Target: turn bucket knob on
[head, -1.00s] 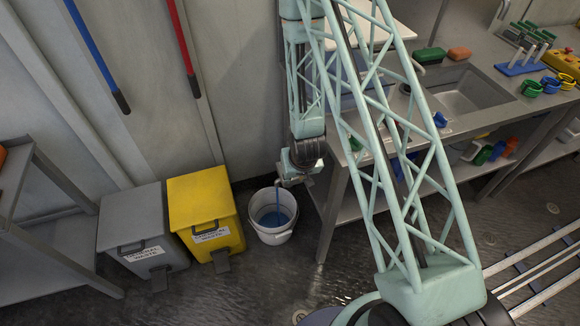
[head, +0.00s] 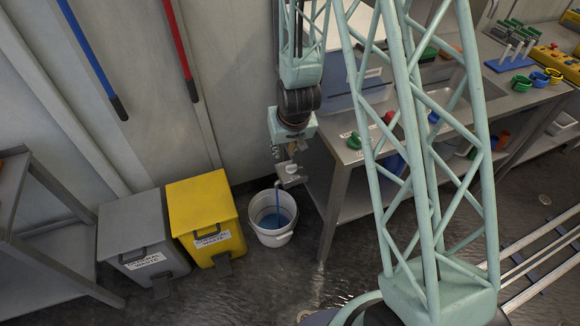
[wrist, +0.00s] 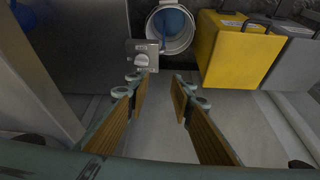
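The white bucket (head: 272,239) stands on the floor with blue liquid inside; it also shows in the wrist view (wrist: 188,48). A grey metal tap box (head: 290,176) is above its right rim, and a blue stream runs from its spout (head: 278,190) into the bucket. In the wrist view, a pale knob (wrist: 142,60) sits on the square metal plate (wrist: 131,47) of the box. My gripper (wrist: 160,88) is open and empty, its fingers apart. The knob is beyond the left fingertip, not between the fingers. In the head view the fingers are hard to make out.
A yellow bin (head: 204,211) and a grey bin (head: 140,235) stand left of the bucket. A metal bench (head: 336,200) with a sink is on the right. A red and a blue pole lean on the wall behind. A grey shelf (head: 40,215) is at the left edge.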

